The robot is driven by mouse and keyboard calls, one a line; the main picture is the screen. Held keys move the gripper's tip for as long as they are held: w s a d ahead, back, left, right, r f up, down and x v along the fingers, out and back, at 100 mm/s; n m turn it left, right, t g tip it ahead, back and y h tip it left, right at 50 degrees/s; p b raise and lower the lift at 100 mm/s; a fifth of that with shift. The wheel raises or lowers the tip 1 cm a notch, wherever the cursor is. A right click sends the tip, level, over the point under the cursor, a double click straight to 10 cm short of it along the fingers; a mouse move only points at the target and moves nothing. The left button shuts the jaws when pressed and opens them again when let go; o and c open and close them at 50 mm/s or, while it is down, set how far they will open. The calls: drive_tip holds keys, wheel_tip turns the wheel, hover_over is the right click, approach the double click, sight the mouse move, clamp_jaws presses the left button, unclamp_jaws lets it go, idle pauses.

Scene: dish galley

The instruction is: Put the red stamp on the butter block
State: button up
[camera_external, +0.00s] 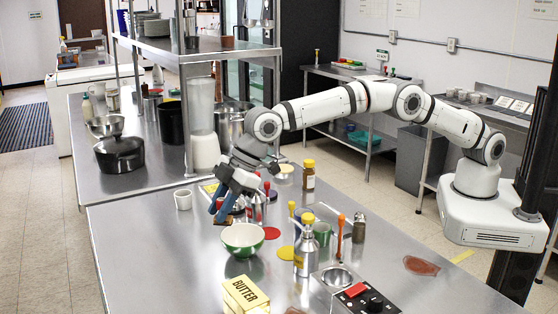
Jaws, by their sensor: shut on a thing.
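The butter block (246,294) is a yellow box shape lettered BUTTER, at the front edge of the metal counter. My gripper (226,208), with blue fingers, is low over the counter, behind and left of the butter block, apart from it. It is shut on a small dark reddish thing, mostly hidden by the fingers; this looks to be the red stamp, but its shape is unclear. A red-knobbed handle (267,187) stands just right of my gripper; I cannot tell what it belongs to.
A green bowl (243,240) stands between my gripper and the butter block. To the right are a silver bottle (304,254), a green cup (322,234) and an orange-handled tool (340,230). A white cup (183,199) is at the left. The counter's left front is clear.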

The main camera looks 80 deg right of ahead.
drive_tip(key=s+a+n, duration=0.3)
drive_tip(key=s+a, duration=0.5)
drive_tip(key=a, duration=0.2)
drive_tip(key=p, duration=0.1)
hover_over(243, 292)
drive_tip(key=shift+g+y, duration=0.4)
wheel_tip(243, 292, down, 4)
drive_tip(key=shift+f+p, duration=0.75)
drive_tip(key=shift+f, duration=1.8)
drive_tip(key=shift+f, duration=0.2)
drive_tip(key=o, duration=0.9)
drive_tip(key=shift+r, duration=0.1)
drive_tip(key=shift+o, duration=0.2)
drive_tip(key=shift+r, duration=0.1)
